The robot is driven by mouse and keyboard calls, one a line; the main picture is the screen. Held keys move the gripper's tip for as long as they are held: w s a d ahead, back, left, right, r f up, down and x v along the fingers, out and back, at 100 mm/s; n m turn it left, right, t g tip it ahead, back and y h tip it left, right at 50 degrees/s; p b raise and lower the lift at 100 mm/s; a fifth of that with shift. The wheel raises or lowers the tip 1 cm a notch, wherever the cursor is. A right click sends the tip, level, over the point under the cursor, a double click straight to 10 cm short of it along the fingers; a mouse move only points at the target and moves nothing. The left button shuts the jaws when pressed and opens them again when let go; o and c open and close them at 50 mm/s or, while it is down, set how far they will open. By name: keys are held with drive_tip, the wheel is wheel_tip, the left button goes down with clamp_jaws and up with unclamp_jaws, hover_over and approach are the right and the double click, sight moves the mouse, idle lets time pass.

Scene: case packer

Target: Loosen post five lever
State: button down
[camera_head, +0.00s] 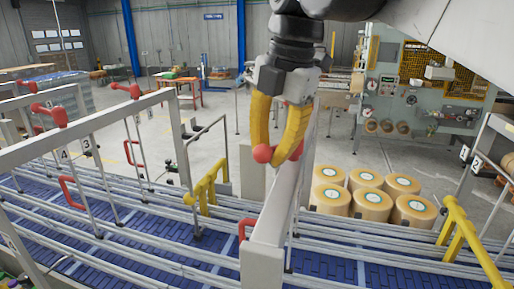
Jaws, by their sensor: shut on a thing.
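My gripper (279,152), with yellow fingers, points down near the middle of the head view. It is shut on a red lever (263,154) whose rounded end shows at the left finger and whose red body shows again at the right. The middle of the lever is hidden by the fingers. The lever sits by a pale grey beam (268,225) above the conveyor. No number for this lever is readable, so I cannot confirm from the picture that it is post five.
Other red levers (128,90) top thin posts at left, beside pale grey rails (105,113). Red handles (70,192) and yellow brackets (207,183) line the blue conveyor (130,247). Yellowish rolls (365,200) stand on the floor at right, before a grey machine (418,100).

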drive_tip(key=shift+s+d, duration=0.1)
drive_tip(key=shift+s, duration=0.1)
idle(0.4)
drive_tip(key=c, duration=1.7)
unclamp_jaws()
drive_tip(key=o, duration=0.3)
drive_tip(key=shift+s, duration=0.15)
drive_tip(key=shift+s+a, duration=0.15)
drive_tip(key=shift+a, duration=0.05)
drive_tip(key=shift+w+d+r, duration=0.2)
drive_tip(key=r, duration=0.3)
drive_tip(key=s+d+r, duration=0.1)
drive_tip(key=r, duration=0.3)
drive_tip(key=s+r, duration=0.1)
drive_tip(key=r, duration=0.3)
drive_tip(key=shift+d+r, duration=0.2)
drive_tip(key=shift+r, duration=0.05)
drive_tip(key=shift+w, duration=0.1)
